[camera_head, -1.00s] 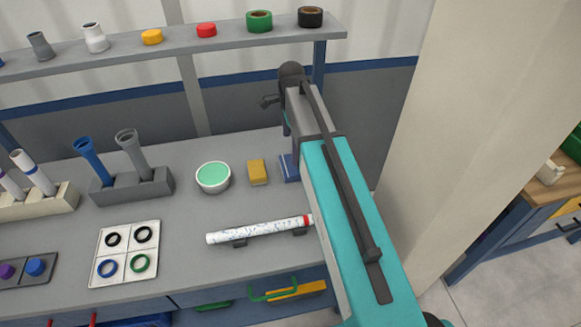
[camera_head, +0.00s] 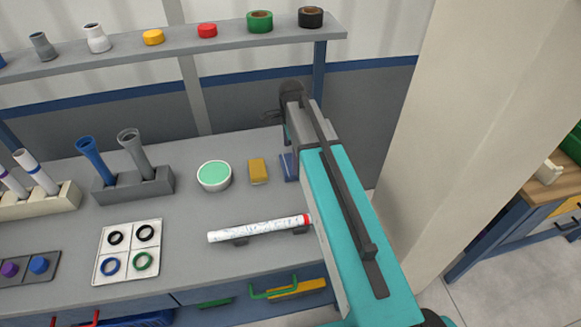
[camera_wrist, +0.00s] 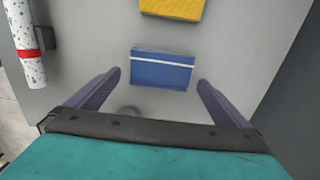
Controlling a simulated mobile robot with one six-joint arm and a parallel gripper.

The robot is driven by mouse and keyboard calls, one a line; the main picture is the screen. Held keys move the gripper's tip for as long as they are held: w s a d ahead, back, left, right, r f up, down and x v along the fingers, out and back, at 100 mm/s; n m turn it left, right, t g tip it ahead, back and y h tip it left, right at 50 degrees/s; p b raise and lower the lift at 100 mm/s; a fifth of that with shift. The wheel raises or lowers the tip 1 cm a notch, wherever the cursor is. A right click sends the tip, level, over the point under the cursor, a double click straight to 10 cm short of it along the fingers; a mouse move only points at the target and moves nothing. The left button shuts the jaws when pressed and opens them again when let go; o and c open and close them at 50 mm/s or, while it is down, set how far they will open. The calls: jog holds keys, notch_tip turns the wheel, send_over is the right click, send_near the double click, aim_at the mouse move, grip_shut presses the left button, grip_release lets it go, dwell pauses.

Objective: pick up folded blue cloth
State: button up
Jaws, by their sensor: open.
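The folded blue cloth (camera_wrist: 161,73) lies flat on the grey worktop and has a thin white stripe across it. In the head view only its left part (camera_head: 288,167) shows, beside my arm, which hides the rest. My gripper (camera_wrist: 159,82) is open and empty in the wrist view. Its two purple-grey fingers stand apart, one on the left and one on the right of the cloth, with a gap on each side. The head view does not show the fingers clearly.
A yellow sponge-like block (camera_head: 258,171) lies left of the cloth. A white speckled pipe with a red band (camera_head: 260,229) rests on small supports. A round bowl with green content (camera_head: 214,176) stands further left. A pale pillar (camera_head: 450,120) rises at the right.

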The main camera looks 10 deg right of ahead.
aim_at(291, 164)
jog(key=shift+f, duration=0.1)
jog(key=shift+f+p, duration=1.2)
jog(key=shift+f, duration=1.25)
jog(key=c, duration=0.8)
